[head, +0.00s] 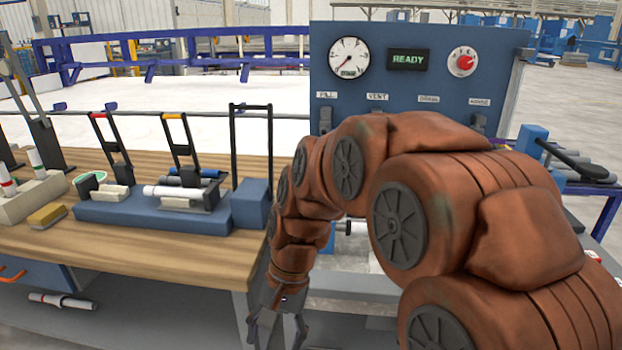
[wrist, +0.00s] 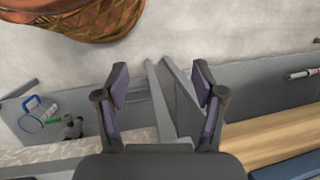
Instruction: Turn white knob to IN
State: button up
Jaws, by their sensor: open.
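My gripper (head: 277,325) hangs low in front of the bench's right end, fingers pointing down. In the wrist view my gripper (wrist: 161,78) is open, with nothing between its fingers. A blue panel (head: 420,75) stands behind my arm, with a gauge, a READY display and a red knob (head: 464,62) on a white dial. I cannot make out a white knob for certain. A small white part (head: 350,228) shows below the panel, just past my arm, and I cannot tell what it is. My arm hides much of the panel's lower part.
A wooden bench (head: 130,255) at left holds a blue fixture (head: 150,215) with upright levers and white pipes. A pipe (head: 62,300) lies on the shelf below. In the wrist view, grey shelf walls (wrist: 255,90) lie below the fingers, with pale floor (wrist: 210,30) beyond.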

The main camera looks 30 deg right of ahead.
jog(key=w+d+r+m+t+y+p, duration=0.3)
jog(key=w+d+r+m+t+p, duration=0.2)
jog(key=w+d+r+m+p, duration=0.7)
jog(key=w+d+r+m+t, duration=0.1)
jog(key=w+d+m, duration=0.1)
jog(key=d, duration=0.3)
jog(key=w+d+r+m+t, duration=0.1)
jog(key=w+d+m, duration=0.1)
jog(key=d, duration=0.3)
jog(key=w+d+r+m, duration=0.1)
jog(key=w+d+m, duration=0.2)
jog(key=d, duration=0.2)
jog(key=shift+d+t, duration=0.2)
jog(key=shift+t, duration=0.2)
jog(key=shift+h, duration=0.3)
jog(key=shift+p+x, duration=0.6)
jog(key=shift+x, duration=3.25)
jog(key=c, duration=1.1)
